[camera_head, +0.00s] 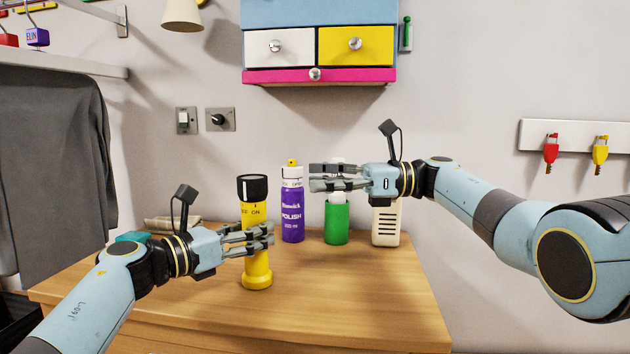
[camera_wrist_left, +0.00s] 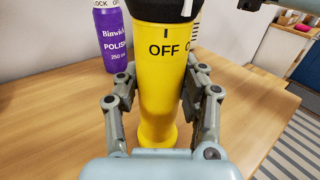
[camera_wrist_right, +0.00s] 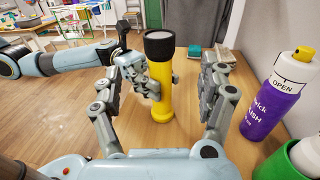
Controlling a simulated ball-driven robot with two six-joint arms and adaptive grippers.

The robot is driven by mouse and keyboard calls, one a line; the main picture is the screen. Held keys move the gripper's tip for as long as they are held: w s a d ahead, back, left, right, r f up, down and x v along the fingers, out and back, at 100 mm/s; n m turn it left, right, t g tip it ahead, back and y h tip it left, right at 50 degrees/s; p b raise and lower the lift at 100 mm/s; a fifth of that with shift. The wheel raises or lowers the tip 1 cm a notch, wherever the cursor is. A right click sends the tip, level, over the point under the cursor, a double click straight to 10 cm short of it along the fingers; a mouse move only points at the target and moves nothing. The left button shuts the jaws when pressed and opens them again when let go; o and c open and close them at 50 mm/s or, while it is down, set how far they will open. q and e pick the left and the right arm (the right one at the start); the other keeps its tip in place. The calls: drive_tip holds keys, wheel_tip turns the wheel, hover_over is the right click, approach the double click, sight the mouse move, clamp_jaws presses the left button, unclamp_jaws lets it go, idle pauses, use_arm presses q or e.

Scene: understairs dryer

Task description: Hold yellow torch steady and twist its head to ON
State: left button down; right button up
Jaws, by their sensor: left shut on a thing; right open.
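The yellow torch (camera_head: 257,270) stands upright on the wooden table, with a black head (camera_head: 252,188) on top. My left gripper (camera_head: 262,236) is shut around the torch's body (camera_wrist_left: 160,95), below the marks. My right gripper (camera_head: 318,177) is open and empty, to the right of the torch head and apart from it. In the right wrist view the torch (camera_wrist_right: 160,90) appears beyond the open fingers (camera_wrist_right: 165,95).
A purple polish can (camera_head: 292,212) stands right of the torch, near my right gripper. A green container (camera_head: 337,222) and a cream slotted box (camera_head: 385,225) stand further right. Drawers (camera_head: 318,45) hang on the wall above. The table front (camera_head: 340,300) is clear.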

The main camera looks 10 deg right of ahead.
wheel_tip(320, 180, up, 4)
drive_tip(key=w+m+t+h, duration=0.1)
drive_tip(key=w+m+t, duration=0.1)
drive_tip(key=t, duration=0.2)
drive_tip(key=m+t+h, duration=0.1)
drive_tip(key=m+t, duration=0.1)
drive_tip(key=t, duration=0.1)
approach(267, 187)
drive_tip(key=r, duration=0.1)
drive_tip(key=x, duration=0.8)
drive_tip(key=f+x, duration=0.1)
drive_tip(key=x, duration=0.3)
drive_tip(key=shift+w+a, duration=0.15)
drive_tip(key=shift+a, duration=0.25)
drive_tip(key=shift+c, duration=0.4)
